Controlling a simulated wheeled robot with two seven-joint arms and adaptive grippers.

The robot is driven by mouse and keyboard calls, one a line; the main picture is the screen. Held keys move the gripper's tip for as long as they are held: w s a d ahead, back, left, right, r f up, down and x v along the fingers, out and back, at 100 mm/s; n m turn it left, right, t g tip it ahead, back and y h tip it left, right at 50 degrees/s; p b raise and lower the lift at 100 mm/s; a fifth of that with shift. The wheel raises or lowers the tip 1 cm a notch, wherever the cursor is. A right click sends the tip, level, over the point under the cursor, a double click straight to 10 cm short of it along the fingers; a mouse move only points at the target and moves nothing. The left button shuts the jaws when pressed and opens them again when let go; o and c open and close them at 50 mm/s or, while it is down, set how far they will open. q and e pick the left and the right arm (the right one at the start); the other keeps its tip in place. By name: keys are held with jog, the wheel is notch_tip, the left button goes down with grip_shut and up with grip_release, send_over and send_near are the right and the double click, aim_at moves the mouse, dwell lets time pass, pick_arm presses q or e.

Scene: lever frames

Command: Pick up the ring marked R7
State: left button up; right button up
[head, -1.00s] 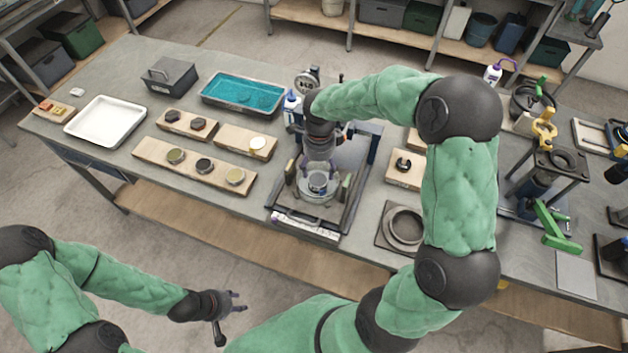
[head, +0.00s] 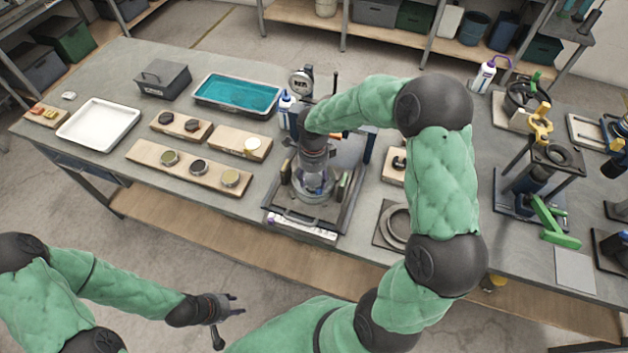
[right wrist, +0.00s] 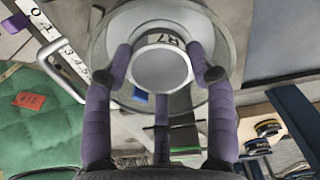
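The ring marked R7 (right wrist: 160,68) is a pale metal ring with dark lettering on its rim. It sits in a round clear dish (right wrist: 225,45) on the black-framed stand, which shows in the head view (head: 298,217). My right gripper (head: 316,180) points down into the dish. In the right wrist view its purple fingers (right wrist: 160,60) are spread on both sides of the ring, close to its wall; whether they touch it is not clear. In the head view the ring is mostly hidden by this gripper. My left gripper (head: 237,304) is open and empty, in front of the table.
Left of the stand are wooden boards with discs (head: 190,168), a white tray (head: 98,138) and a teal-filled tray (head: 238,112). A white bottle (head: 287,112) and a round gauge (head: 300,82) stand close behind the gripper. A grey ring (head: 397,226) lies to the right.

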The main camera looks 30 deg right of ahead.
jog(key=shift+c, duration=1.1)
jog(key=shift+r, duration=0.15)
jog(key=shift+r, duration=0.65)
jog(key=s+a+r+p, duration=0.2)
jog(key=s+a+r, duration=0.2)
jog(key=s+r, duration=0.7)
jog(key=shift+s+a+r, duration=0.2)
jog(key=shift+s+a, duration=0.2)
jog(key=shift+s, duration=0.7)
